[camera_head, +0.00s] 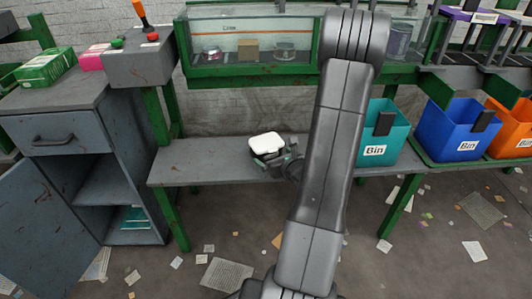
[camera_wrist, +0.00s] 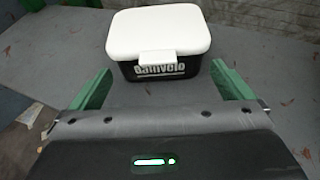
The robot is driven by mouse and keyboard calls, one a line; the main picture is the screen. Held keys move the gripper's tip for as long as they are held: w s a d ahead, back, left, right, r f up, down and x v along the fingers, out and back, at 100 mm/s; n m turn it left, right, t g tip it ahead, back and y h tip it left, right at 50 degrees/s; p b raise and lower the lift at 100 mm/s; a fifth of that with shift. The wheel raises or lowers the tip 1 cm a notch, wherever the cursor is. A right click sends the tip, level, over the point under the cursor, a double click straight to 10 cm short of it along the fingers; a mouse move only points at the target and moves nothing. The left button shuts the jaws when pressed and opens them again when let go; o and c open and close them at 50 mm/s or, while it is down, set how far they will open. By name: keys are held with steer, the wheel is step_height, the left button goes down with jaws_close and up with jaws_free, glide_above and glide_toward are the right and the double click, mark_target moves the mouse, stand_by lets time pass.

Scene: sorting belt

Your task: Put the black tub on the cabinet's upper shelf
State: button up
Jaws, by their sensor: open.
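The black tub (camera_wrist: 160,70) has a white lid and white lettering on its side. In the head view the tub (camera_head: 266,147) sits on a low grey bench, its lower part partly hidden by my gripper. In the head view my gripper (camera_head: 278,158) is at the tub's right front. The grey cabinet (camera_head: 60,135) stands at the left with its door open. Its upper shelf (camera_head: 100,185) shows bare inside, above a lower compartment holding teal items.
The low bench (camera_head: 205,172) is clear left of the tub. A teal bin (camera_head: 385,145), a blue bin (camera_head: 460,135) and an orange bin stand at the right. The open cabinet door (camera_head: 40,220) juts out front left. Papers litter the floor.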

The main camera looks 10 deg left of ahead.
steer(key=b+x, duration=0.1)
steer(key=x, duration=0.4)
steer(key=shift+w+a+r, duration=0.15)
steer(key=shift+w+a, duration=0.05)
steer(key=c, duration=0.7)
